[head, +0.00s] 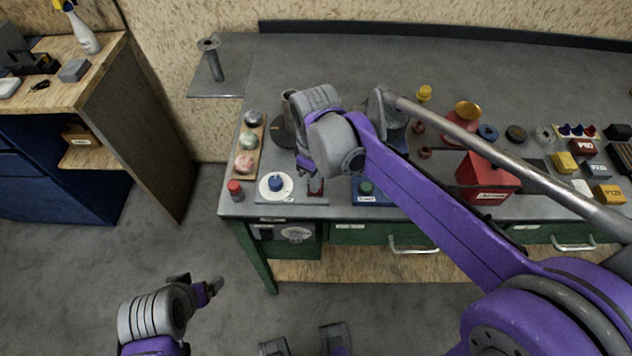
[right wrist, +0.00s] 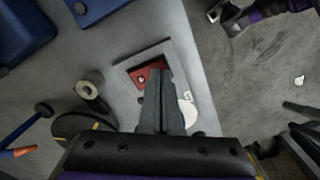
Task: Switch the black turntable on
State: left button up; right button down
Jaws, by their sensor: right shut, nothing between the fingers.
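A flat grey plate (head: 290,198) lies at the bench's front left. In the right wrist view the red panel (right wrist: 143,77) and white disc (right wrist: 187,112) show beside my fingers. My right gripper (head: 313,178) is shut and empty, its tips over the red panel; contact cannot be told. A black round base (head: 280,132) stands behind, partly hidden by my arm; I cannot tell which is the turntable. My left gripper (head: 203,285) is open and empty above the floor.
A wooden tray of balls (head: 247,148) and a red-capped jar (head: 235,189) stand left of the plate. A blue-based item (head: 369,199) is close on the right. A red box (head: 483,180) and several small parts fill the bench's right.

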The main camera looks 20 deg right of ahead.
jog(key=shift+f, duration=0.25)
jog(key=shift+r, duration=0.2)
jog(key=shift+r+p, duration=2.35)
jog(key=shift+r, duration=1.05)
jog(key=s+d+f+m+t, duration=0.2)
jog(key=s+d+m, duration=0.1)
jog(key=s, duration=0.4)
jog(key=s+d+f+m+t, duration=0.3)
jog(key=s+m, duration=0.2)
jog(key=s, duration=0.2)
jog(key=shift+d+f+m, duration=0.25)
jog(key=shift+d+m, duration=0.05)
jog(key=shift+m, duration=0.1)
jog(key=c, duration=1.6)
grip_release()
